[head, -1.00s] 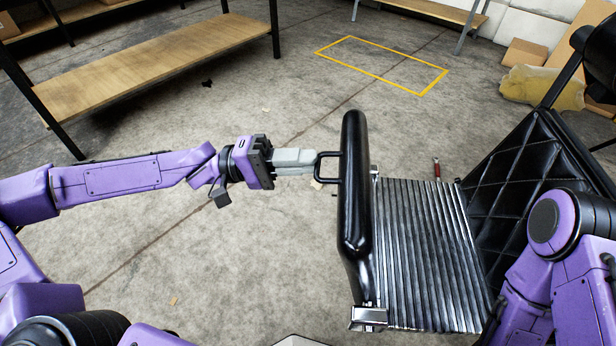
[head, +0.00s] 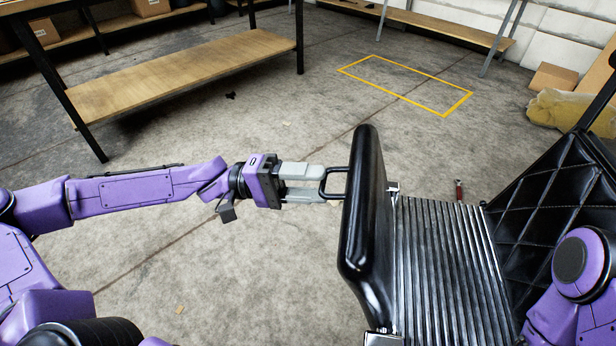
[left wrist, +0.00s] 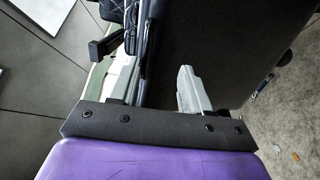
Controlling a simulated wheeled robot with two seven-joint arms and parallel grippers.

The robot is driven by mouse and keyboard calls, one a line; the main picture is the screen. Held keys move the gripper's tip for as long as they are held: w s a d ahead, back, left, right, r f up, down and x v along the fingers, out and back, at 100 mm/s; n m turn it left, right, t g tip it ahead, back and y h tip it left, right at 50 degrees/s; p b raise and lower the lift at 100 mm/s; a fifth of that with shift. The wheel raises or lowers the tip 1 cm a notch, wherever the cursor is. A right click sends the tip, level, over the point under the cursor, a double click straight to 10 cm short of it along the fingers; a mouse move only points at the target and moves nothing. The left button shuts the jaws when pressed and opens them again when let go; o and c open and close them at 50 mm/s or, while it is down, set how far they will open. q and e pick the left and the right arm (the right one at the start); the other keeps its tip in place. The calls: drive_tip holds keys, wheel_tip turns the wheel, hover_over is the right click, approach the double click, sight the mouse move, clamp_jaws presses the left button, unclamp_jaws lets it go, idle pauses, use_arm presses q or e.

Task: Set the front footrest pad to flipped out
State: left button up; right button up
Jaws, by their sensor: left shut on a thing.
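The front footrest pad (head: 362,215) is black and padded. It stands tilted at the left edge of the ribbed metal footrest plate (head: 450,265), its left face showing in the head view. A thin black loop handle (head: 334,182) sticks out to the left from the pad. My left gripper (head: 320,182) is shut on this handle, its grey fingers pointing right. In the left wrist view the gripper's fingers (left wrist: 155,85) are close to the pad's dark broad face (left wrist: 215,45). Just where they touch the handle is unclear there. My right gripper is out of view.
The chair's quilted black upholstery (head: 550,210) rises at the right, with my right arm in front of it. A wooden bench (head: 190,75) stands at the upper left. A small red item (head: 459,189) is on the floor behind the footrest.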

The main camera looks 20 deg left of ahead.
use_arm(q)
drive_tip(key=shift+a+r, duration=0.1)
drive_tip(key=shift+a, duration=0.05)
idle(0.6)
drive_tip(key=shift+w, duration=0.1)
drive_tip(key=p+v, duration=0.3)
drive_tip(key=v, duration=0.7)
drive_tip(key=shift+a, duration=0.25)
